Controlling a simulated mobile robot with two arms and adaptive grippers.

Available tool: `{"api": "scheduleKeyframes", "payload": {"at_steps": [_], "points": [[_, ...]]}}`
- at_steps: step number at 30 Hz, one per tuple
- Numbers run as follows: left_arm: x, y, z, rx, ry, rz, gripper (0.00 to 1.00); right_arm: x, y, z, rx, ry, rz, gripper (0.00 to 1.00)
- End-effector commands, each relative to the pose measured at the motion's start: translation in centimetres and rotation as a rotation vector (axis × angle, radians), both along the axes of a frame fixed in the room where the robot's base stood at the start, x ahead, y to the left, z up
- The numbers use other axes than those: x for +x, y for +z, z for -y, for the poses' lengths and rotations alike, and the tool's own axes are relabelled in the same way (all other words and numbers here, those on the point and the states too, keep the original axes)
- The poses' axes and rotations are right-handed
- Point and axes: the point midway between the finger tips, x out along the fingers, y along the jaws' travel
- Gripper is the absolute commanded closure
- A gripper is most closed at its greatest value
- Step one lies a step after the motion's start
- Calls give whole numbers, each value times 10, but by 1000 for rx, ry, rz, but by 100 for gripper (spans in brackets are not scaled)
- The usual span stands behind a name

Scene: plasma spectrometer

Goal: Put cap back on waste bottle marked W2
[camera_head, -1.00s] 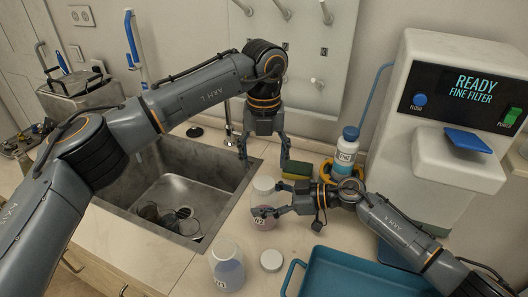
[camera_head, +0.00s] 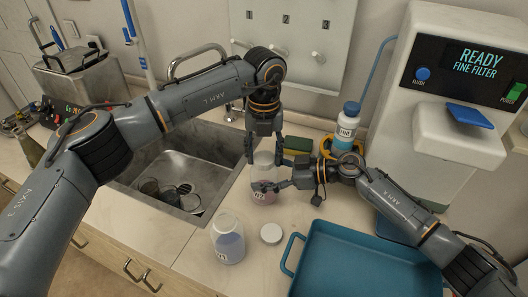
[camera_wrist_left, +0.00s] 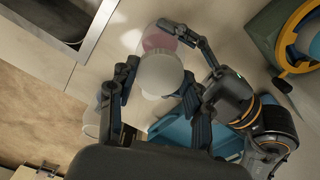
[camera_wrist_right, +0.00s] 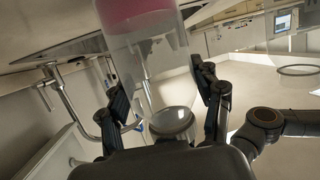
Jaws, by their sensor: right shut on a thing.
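A clear bottle with pink liquid (camera_head: 265,171) stands on the counter by the sink's right edge; its label, partly behind the fingers, looks like W2. My right gripper (camera_head: 268,187) is shut on its side from the right. My left gripper (camera_head: 264,160) points down over its top, open, one finger on each side. In the left wrist view a pale round top (camera_wrist_left: 161,74) lies between the fingers; I cannot tell cap from bare mouth. The bottle body also shows in the right wrist view (camera_wrist_right: 148,55). A loose white cap (camera_head: 271,233) lies flat on the counter in front.
A second clear bottle with bluish liquid (camera_head: 228,243) stands left of the loose cap. A teal tray (camera_head: 345,270) is at front right. The sink (camera_head: 150,165) holds glassware.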

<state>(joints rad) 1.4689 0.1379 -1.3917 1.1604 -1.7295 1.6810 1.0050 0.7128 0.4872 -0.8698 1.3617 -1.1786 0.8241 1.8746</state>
Motion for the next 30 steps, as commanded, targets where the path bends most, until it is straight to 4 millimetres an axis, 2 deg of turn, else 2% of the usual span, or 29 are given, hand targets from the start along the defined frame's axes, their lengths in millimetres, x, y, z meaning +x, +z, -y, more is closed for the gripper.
{"api": "scheduleKeyframes", "payload": {"at_steps": [1, 3, 8, 11, 24, 28, 30], "points": [[0, 0, 0, 0, 0, 0, 75, -1, -2, 0, -2, 0, -3, 100], [0, 0, 0, 0, 0, 0, 89, -1, -2, 0, -2, 0, -3, 100], [0, 0, 0, 1, -23, 0, 90, -1, -2, 0, -2, 0, -3, 100], [0, 0, 0, 1, -133, 1, 90, -1, -2, 0, -2, 0, -3, 100], [0, -1, 0, 1, -1107, 1, 90, -1, -1, 0, -2, 2, -2, 100], [0, -1, 0, 0, -1336, 2, 90, -1, -1, 0, -2, 2, -2, 100], [0, -1, 0, -1, -1349, 1, 90, -1, -1, 0, -2, 2, -2, 100]]}}
